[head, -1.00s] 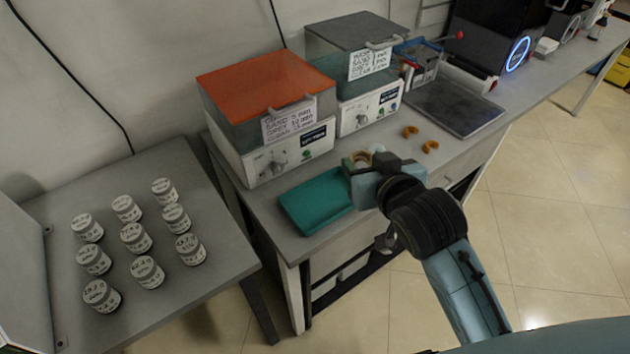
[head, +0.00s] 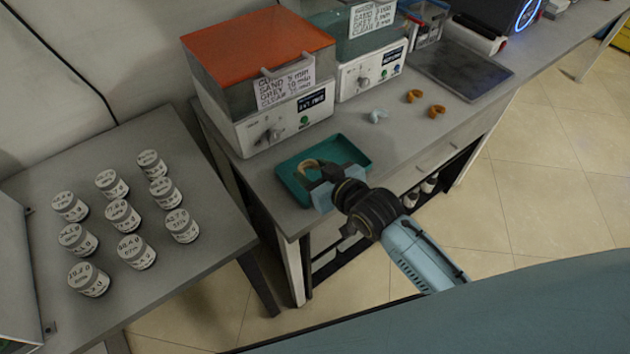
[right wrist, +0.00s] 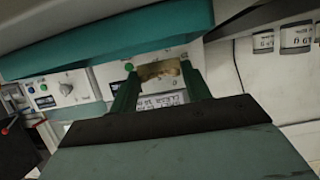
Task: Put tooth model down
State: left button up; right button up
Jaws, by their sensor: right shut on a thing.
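My right gripper (head: 314,176) is shut on a tan, arch-shaped tooth model (head: 306,166). It holds the model over the left part of the teal tray (head: 350,147) on the counter; I cannot tell whether the model touches the tray floor. In the right wrist view the tooth model (right wrist: 160,70) sits between the two green fingers, with the teal tray wall (right wrist: 100,45) close by. Two orange-brown arches (head: 414,96) and a pale blue-white one (head: 376,115) lie on the counter, right of the tray. My left gripper is not in view.
A machine with an orange lid (head: 255,50) and another with a teal tank (head: 372,72) stand behind the tray. A dark flat plate (head: 462,70) lies at the right. Several labelled jars (head: 122,217) stand on the left table. The counter's front edge is close to the tray.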

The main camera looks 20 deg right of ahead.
notch_tip(320, 180, down, 3)
jog(key=shift+f+b, duration=0.2)
jog(key=shift+b, duration=0.3)
jog(key=shift+f, duration=0.1)
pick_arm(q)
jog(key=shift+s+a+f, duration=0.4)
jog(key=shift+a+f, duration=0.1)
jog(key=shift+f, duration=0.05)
pick_arm(e)
jog(key=o, duration=0.7)
jog(key=shift+c, duration=0.2)
jog(key=shift+s+d+r, duration=0.1)
jog(key=shift+s+r, duration=0.15)
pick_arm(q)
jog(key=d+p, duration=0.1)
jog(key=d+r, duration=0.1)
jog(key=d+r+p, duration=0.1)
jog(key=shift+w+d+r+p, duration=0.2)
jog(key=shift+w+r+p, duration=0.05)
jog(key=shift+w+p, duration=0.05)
pick_arm(e)
jog(key=v, duration=1.1)
jog(key=shift+s, duration=0.15)
